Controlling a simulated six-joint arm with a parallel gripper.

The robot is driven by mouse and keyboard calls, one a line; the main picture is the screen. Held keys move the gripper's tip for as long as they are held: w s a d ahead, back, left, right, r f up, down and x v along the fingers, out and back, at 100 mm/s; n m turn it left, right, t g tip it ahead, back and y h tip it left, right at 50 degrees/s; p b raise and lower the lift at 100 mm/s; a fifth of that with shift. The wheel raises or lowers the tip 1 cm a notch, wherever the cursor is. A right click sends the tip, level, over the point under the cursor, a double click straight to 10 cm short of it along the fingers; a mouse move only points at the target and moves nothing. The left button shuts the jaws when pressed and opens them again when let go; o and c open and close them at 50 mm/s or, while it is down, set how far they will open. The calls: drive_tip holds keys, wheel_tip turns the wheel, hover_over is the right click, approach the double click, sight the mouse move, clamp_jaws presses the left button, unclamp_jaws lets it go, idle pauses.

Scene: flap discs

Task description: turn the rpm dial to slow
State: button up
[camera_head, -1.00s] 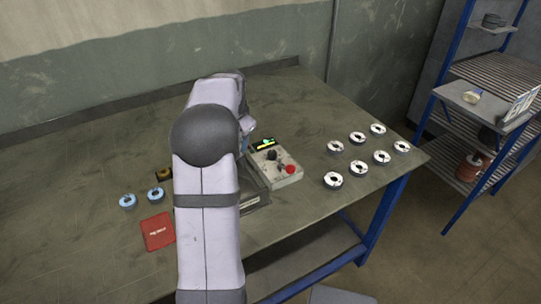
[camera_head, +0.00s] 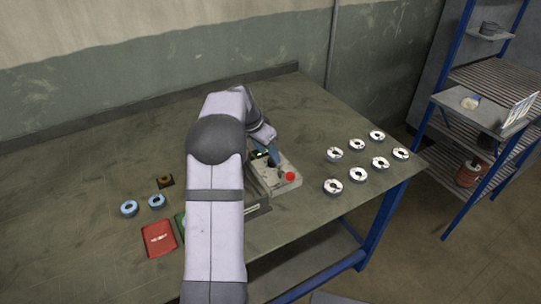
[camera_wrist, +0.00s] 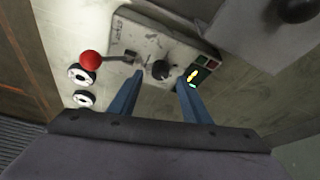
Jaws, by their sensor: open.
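The control box (camera_head: 284,180) is a pale grey panel on the workbench. In the wrist view the box (camera_wrist: 127,35) shows a black round dial (camera_wrist: 160,69), a lever with a red ball (camera_wrist: 91,60) and a small lit display (camera_wrist: 196,76). The dial also shows in the head view (camera_head: 271,163), partly covered by my gripper. My gripper (camera_wrist: 156,90) has two blue fingers, open, with the dial showing between and beyond their tips. In the head view my gripper (camera_head: 272,152) is over the box, and its tips are hard to make out. I cannot tell the dial's setting.
Several white-and-black discs (camera_head: 358,174) lie on the bench right of the box. A blue-framed shelf (camera_head: 470,110) stands at right.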

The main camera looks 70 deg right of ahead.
sight(271, 161)
drive_tip(key=shift+p+x, duration=0.35)
drive_tip(key=shift+x, duration=1.3)
drive_tip(key=shift+c, duration=0.6)
drive_tip(key=c, duration=0.9)
